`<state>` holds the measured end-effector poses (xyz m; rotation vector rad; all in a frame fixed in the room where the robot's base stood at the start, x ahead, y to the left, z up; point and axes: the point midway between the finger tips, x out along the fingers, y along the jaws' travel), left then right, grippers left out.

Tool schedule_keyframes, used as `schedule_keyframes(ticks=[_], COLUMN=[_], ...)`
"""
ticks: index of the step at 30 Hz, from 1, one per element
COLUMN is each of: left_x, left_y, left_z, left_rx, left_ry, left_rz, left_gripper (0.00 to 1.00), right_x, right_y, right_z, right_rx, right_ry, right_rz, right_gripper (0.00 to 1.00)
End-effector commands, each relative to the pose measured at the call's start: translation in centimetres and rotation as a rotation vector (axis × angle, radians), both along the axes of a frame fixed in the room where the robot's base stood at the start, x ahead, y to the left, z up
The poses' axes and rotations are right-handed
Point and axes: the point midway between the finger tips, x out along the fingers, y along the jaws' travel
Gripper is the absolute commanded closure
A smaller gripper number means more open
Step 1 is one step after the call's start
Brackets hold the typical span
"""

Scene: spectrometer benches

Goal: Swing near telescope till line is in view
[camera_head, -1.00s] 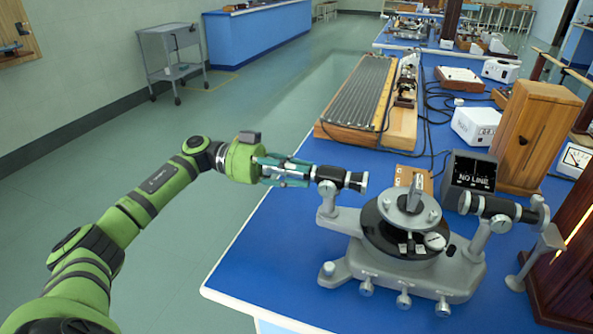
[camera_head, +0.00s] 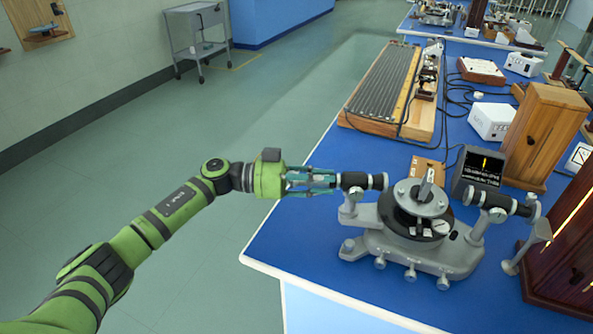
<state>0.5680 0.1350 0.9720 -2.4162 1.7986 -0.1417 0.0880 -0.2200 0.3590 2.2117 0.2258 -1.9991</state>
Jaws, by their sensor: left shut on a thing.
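The spectrometer (camera_head: 405,248) is a grey metal instrument with a dark round table, standing near the front edge of the blue bench. Its near telescope (camera_head: 365,181), a short dark tube with a silver end, sits on a grey post on the left side. My left gripper (camera_head: 328,180) reaches in from the left and is shut on the outer end of this telescope. A second tube (camera_head: 505,200) stands on the right side. A small dark display (camera_head: 480,172) behind the instrument shows a bright yellow vertical line above small text that I cannot read. My right gripper is out of view.
A tall wooden box (camera_head: 545,135) and a white meter box (camera_head: 492,121) stand behind. A long ribbed wooden-framed board (camera_head: 385,90) lies further back. A dark wooden cabinet (camera_head: 565,255) is at right. Green floor is open at left.

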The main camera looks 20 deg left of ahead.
Motion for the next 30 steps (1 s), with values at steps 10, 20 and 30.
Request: schedule_keyframes(ticks=[10, 20, 30], left_x=[-0.1, -0.1, -1.2], left_y=[-0.2, -0.2, 4.0], left_z=[-0.4, -0.2, -0.3], left_rx=[0.008, 0.004, 0.006], left_ry=[0.002, 0.0, 0.003], left_rz=[-0.005, -0.002, 0.001], left_gripper=[0.63, 0.52, 0.52], right_x=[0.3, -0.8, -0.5], right_y=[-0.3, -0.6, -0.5], right_z=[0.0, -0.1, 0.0], right_rx=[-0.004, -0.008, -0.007], right_ry=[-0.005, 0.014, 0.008], right_rz=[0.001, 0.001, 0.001], right_gripper=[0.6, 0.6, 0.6])
